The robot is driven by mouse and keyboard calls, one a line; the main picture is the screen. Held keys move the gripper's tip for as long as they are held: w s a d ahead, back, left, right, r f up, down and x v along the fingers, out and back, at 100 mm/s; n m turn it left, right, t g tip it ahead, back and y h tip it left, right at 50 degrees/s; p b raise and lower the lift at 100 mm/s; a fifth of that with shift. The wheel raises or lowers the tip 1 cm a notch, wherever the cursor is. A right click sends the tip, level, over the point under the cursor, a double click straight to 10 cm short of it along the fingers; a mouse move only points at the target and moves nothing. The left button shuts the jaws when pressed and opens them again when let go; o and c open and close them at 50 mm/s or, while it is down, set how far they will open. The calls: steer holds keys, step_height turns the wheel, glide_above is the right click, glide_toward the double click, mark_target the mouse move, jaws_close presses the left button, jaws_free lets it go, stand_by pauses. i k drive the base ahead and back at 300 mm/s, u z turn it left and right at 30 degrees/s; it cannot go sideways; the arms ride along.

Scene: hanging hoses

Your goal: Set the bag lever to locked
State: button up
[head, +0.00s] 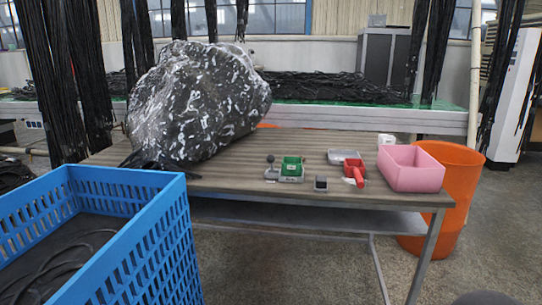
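A red part (356,171) stands further right, by a small grey tray (344,157). Which of these is the bag lever, and its setting, I cannot tell at this size. My gripper is not in view.
A blue crate (150,255) holding dark hose stands at front left. A small dark block (321,183) lies near the table's front edge. A pink bin (412,172) is at the table's right end, an orange barrel (460,165) behind it. The floor at front right looks mostly open.

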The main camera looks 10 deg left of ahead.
mark_target(270, 158)
steer(key=z, duration=0.45)
steer(key=i, duration=1)
steer(key=u, duration=0.6)
